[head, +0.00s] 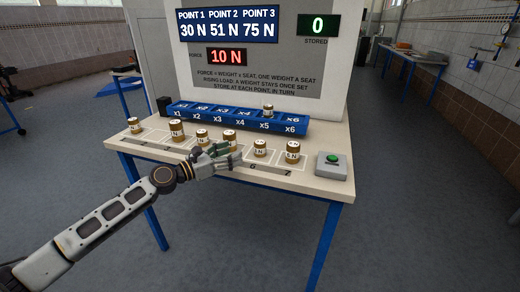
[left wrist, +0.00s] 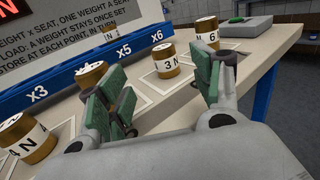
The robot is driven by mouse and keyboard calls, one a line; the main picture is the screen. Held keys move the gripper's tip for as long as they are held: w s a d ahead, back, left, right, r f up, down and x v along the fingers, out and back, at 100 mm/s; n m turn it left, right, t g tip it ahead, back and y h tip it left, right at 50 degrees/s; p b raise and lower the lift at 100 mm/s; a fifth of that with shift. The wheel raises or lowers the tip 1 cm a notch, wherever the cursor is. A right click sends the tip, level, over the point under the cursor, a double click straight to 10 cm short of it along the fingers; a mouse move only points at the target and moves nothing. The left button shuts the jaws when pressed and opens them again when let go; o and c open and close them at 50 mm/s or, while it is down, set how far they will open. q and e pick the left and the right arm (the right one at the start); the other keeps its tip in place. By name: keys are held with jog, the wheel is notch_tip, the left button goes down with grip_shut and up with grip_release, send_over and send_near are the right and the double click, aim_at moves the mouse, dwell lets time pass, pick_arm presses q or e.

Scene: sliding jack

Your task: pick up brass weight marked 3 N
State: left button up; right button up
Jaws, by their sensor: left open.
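The brass weight marked 3 N (left wrist: 166,60) stands upright on its outlined square on the table, with its label facing the left wrist camera. In the head view it is the second weight from the right (head: 260,148). My left gripper (head: 231,154) is open and empty, just to the left of it and apart from it. In the left wrist view, the 3 N weight shows beyond the gap between the green finger pads (left wrist: 162,88). My right gripper is not in view.
Other brass weights stand in the row, including 6 N (left wrist: 206,28) at right and 4 N (left wrist: 25,138) at left. Behind is the blue seat rail (head: 240,118), with a weight (head: 267,108) on x5. A green-button box (head: 332,165) stands at the right end.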

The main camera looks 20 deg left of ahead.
aim_at(255, 145)
pick_arm(q)
jog(key=shift+w+d, duration=0.4)
jog(key=shift+w, duration=0.15)
jog(key=shift+x, duration=0.8)
jog(key=shift+w+d, duration=0.4)
jog(key=shift+w, duration=0.1)
jog(key=shift+w+d+p, duration=0.3)
jog(key=shift+w+d, duration=0.05)
jog(key=shift+w, duration=0.2)
jog(key=shift+x, duration=0.95)
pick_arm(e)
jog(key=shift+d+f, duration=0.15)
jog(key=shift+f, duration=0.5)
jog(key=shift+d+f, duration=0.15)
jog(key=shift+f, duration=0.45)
pick_arm(q)
jog(key=shift+w+d, duration=0.15)
jog(key=shift+x, duration=2.15)
jog(key=shift+w+d, duration=0.15)
jog(key=shift+d, duration=0.1)
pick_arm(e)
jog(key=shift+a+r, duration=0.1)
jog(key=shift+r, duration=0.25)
